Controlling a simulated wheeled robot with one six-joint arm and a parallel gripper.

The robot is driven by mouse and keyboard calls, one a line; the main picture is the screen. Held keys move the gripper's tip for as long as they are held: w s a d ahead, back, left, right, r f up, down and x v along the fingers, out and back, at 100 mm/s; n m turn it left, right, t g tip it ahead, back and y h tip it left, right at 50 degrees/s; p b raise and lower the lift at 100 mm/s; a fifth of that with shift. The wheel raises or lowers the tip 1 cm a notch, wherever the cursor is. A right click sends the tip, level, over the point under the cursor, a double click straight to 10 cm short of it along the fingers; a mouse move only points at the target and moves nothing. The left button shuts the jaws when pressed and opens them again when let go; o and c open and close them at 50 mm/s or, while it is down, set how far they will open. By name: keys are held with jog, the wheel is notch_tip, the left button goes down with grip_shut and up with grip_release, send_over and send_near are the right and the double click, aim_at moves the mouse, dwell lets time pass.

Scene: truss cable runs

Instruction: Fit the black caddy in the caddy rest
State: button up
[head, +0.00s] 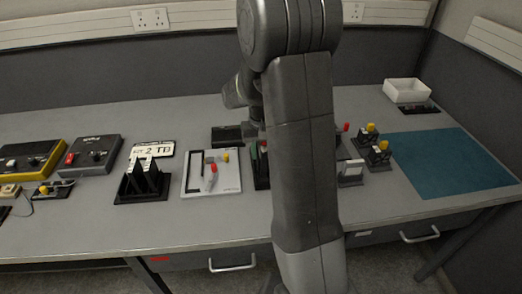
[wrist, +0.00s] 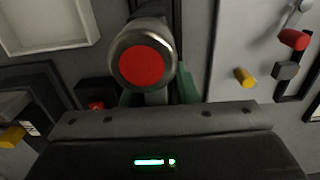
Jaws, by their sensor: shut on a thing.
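In the head view my arm hides my gripper and whatever it holds. In the wrist view my gripper (wrist: 156,98) is shut, low in the middle. A round metal-rimmed piece with a red end (wrist: 142,66) stands just past it, with green parts at both sides. A dark upright strip (wrist: 181,40) runs behind it. In the head view a dark holder with green and red bits (head: 261,170) shows partly at my arm's left edge. A low black box (head: 227,135) lies behind it. I cannot tell for sure which black piece is the caddy or the rest.
A white board with red and yellow handles (head: 200,186) lies left of my arm, and a black slotted rack (head: 131,195) further left. Yellow-knobbed pieces (head: 379,155) stand to the right. A blue mat (head: 445,160) is clear. A white bin (head: 407,91) stands at the back right.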

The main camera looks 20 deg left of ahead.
jog(key=shift+f, duration=0.35)
dwell(0.5)
jog(key=o, duration=1.4)
jog(key=shift+o, duration=0.2)
jog(key=shift+r, duration=0.1)
jog(key=shift+r+p, duration=2.8)
jog(key=shift+r, duration=0.9)
jog(key=shift+f, duration=0.15)
notch_tip(320, 180, down, 7)
jog(key=b, duration=0.6)
jog(key=shift+f, duration=0.15)
